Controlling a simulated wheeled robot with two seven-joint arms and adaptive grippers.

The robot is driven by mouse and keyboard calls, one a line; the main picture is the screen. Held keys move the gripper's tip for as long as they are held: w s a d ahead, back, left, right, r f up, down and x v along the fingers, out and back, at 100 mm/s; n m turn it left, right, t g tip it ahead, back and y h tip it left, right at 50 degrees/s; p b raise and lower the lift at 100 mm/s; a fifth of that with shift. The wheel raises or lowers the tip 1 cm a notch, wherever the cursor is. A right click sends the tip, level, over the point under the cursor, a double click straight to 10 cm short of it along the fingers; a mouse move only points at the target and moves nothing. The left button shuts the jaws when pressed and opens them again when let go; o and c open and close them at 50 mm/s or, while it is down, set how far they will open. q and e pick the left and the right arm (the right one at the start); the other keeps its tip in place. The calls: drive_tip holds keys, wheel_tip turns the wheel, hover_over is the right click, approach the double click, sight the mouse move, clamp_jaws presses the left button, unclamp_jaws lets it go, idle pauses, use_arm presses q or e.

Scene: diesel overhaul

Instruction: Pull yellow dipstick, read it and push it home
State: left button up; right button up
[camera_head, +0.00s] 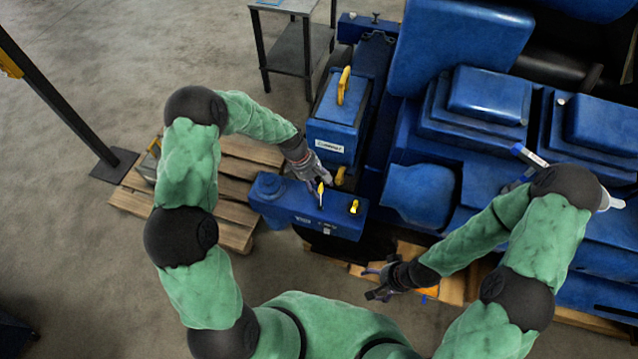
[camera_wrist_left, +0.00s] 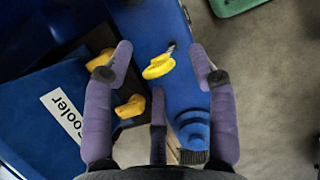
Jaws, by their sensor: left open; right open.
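In the left wrist view a yellow ring handle (camera_wrist_left: 158,66) on a thin metal stem, which looks like the dipstick, appears between the fingers of my left gripper (camera_wrist_left: 162,68). The fingers are apart and no grip on it shows. In the head view my left gripper (camera_head: 321,180) is above the blue box-shaped unit (camera_head: 290,208). I cannot tell which is the ring. My right gripper (camera_head: 377,280) is open and empty, lower right of the unit.
A blue cooler housing (camera_head: 335,125) with a yellow handle (camera_head: 343,85) stands behind. Another yellow part (camera_head: 340,176) sits between housing and unit. The blue engine (camera_head: 420,195) fills the right. Wooden pallets (camera_head: 235,190) lie left, with a metal stand (camera_head: 300,45) behind.

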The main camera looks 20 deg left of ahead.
use_arm(q)
drive_tip(key=shift+w+d+f, duration=0.1)
drive_tip(key=shift+w+f, duration=0.05)
drive_tip(key=shift+f, duration=0.2)
clamp_jaws()
wheel_tip(320, 180, down, 7)
drive_tip(key=b, duration=0.5)
drive_tip(key=shift+f+b, duration=0.2)
drive_tip(key=shift+b, duration=0.1)
drive_tip(key=shift+r, duration=0.1)
unclamp_jaws()
